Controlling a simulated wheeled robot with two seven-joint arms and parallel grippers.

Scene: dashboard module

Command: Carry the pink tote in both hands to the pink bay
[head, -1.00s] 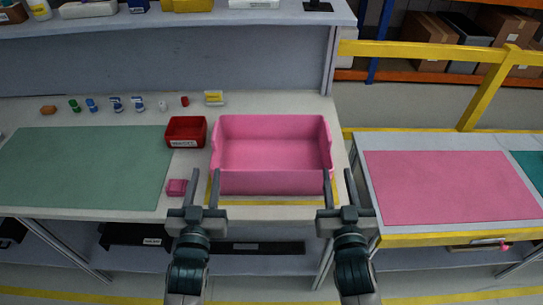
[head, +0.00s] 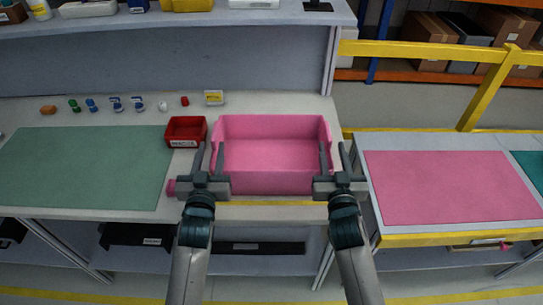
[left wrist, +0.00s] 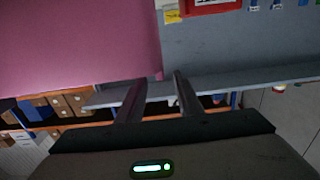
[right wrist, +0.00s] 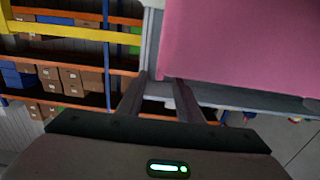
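The pink tote (head: 270,183) stands upright and empty on the workbench, right of the red bin. My left gripper (head: 208,146) is open, with one finger outside and one inside the line of the tote's left wall. My right gripper (head: 333,146) is open in the same way at the right wall. In the left wrist view the tote's edge (left wrist: 80,45) lies between the fingers' lines; the right wrist view shows the tote (right wrist: 240,45) likewise. I cannot tell whether the fingers touch it. The pink bay (head: 447,187) is a bare pink mat on the right-hand table.
A green mat (head: 85,168) covers the bench's left. A yellow rail (head: 430,52) runs behind the right table. A gap separates bench and table.

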